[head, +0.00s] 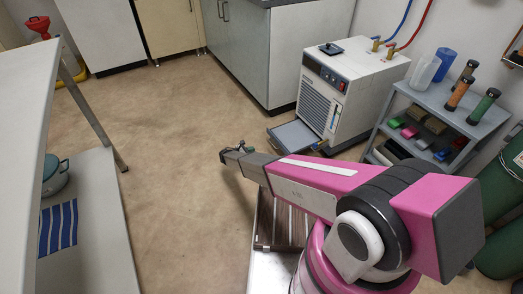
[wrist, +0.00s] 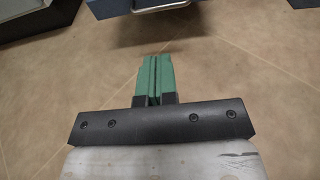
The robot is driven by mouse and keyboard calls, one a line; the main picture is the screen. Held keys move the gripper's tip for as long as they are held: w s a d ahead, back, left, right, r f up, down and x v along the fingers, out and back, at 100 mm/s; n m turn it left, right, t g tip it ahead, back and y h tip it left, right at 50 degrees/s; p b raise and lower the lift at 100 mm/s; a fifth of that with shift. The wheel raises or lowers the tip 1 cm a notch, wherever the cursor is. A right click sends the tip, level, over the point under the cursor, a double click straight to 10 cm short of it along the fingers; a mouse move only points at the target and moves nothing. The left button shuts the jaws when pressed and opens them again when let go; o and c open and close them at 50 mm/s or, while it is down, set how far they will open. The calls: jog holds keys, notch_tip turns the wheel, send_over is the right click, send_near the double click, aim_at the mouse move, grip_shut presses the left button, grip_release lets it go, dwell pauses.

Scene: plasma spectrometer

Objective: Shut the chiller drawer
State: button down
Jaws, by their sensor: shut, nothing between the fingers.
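The chiller (head: 345,92) is a white box with a dark front grille, standing on the floor right of centre in the head view. Its drawer (head: 293,136) is a shallow grey tray near the floor, sticking out from the base of the front. In the wrist view, what looks like the drawer's front edge (wrist: 162,5) shows at the top. My gripper (head: 226,152) is out over the floor, to the left of the drawer and apart from it. Its green fingers (wrist: 155,75) are shut and empty.
A grey shelf cart (head: 440,115) with bottles and coloured items stands right of the chiller. Red and blue hoses (head: 412,30) rise from the chiller's back. Green cylinders (head: 500,190) are at the far right. A white table (head: 40,110) is at left. The floor (head: 170,130) between is clear.

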send_near(284, 140)
jog(key=a+f, duration=0.1)
jog(key=a, duration=0.1)
jog(key=shift+s+d+f, duration=0.1)
jog(key=shift+s+d, duration=0.05)
jog(key=shift+s, duration=0.25)
jog(key=shift+w, duration=0.1)
jog(key=r+x, duration=0.1)
jog(key=x, duration=0.7)
jog(key=r+x, duration=0.2)
jog(key=x, duration=0.6)
jog(key=d+r+x, duration=0.1)
jog(key=r+x, duration=0.1)
jog(key=x, duration=0.7)
jog(key=shift+w+d, duration=0.15)
jog(key=shift+w, duration=0.05)
jog(key=shift+w+d, duration=0.1)
jog(key=v, duration=1.5)
